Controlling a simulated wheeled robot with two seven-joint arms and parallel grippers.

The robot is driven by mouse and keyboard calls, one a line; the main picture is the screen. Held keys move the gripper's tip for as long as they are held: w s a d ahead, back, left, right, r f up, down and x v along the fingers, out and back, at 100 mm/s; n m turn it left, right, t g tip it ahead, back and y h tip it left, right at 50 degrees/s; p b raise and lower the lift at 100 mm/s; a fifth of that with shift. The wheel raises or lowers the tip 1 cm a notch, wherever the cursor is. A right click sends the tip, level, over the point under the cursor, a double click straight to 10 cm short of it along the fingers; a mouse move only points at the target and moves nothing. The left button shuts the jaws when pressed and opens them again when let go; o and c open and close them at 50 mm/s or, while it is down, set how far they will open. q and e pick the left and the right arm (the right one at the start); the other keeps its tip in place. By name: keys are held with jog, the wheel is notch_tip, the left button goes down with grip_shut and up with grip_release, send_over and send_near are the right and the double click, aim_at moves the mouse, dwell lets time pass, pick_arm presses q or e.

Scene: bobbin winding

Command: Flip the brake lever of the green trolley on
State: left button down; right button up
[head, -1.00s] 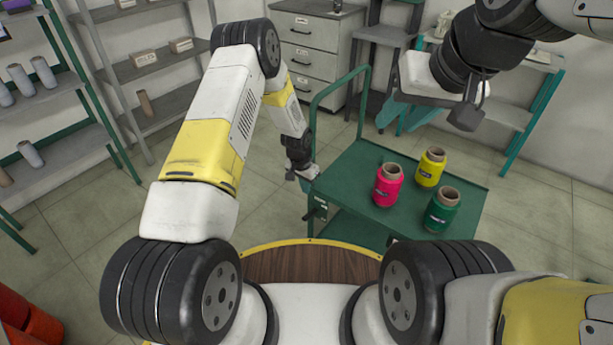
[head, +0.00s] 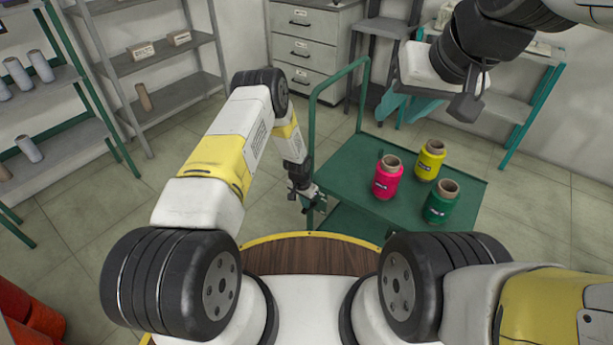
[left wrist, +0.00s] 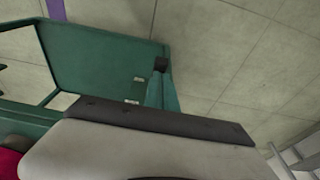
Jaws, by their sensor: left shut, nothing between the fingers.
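The green trolley (head: 345,178) stands ahead of my base, with its push handle (head: 338,88) rising at the left end. My left gripper (head: 310,200) is low at the trolley's near left corner, shut and empty. Its teal fingers (left wrist: 161,90) show in the left wrist view with a dark piece at their end, beside the trolley's green panel (left wrist: 95,50). The brake lever cannot be made out; the gripper covers that corner, so its position and any contact are unclear. My right gripper (head: 405,107) hangs raised behind the trolley in the picture; its opening is unclear.
Pink (head: 387,180), yellow (head: 429,163) and green (head: 441,204) bobbins stand on the trolley top. A grey drawer cabinet (head: 305,45) is behind, and shelves (head: 150,60) stand at the left. The floor (head: 100,215) left of the trolley is clear.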

aim_at(303, 210)
dwell(0.3)
pick_arm(q)
jog(key=shift+s+a+f+t+h, duration=0.1)
jog(key=shift+s+f+t+h, duration=0.15)
jog(key=shift+t, duration=0.25)
jog(key=shift+f+t+h, duration=0.1)
jog(key=shift+t+h, duration=0.15)
jog(key=shift+t, duration=0.05)
jog(key=shift+s+a+f+t+h, duration=0.2)
jog(key=shift+t+h, duration=0.1)
jog(key=shift+t, duration=0.1)
jog(key=shift+s+a+f, duration=0.1)
jog(key=shift+s+f, duration=0.1)
jog(key=shift+f, duration=0.25)
jog(key=shift+s+a+f, duration=0.1)
jog(key=shift+s+f, duration=0.05)
jog(key=shift+f, duration=0.3)
jog(key=shift+s+a+f, duration=0.1)
jog(key=shift+f, duration=0.4)
jog(key=shift+s+a+f, duration=0.1)
jog(key=shift+f, duration=0.4)
jog(key=shift+f, duration=0.1)
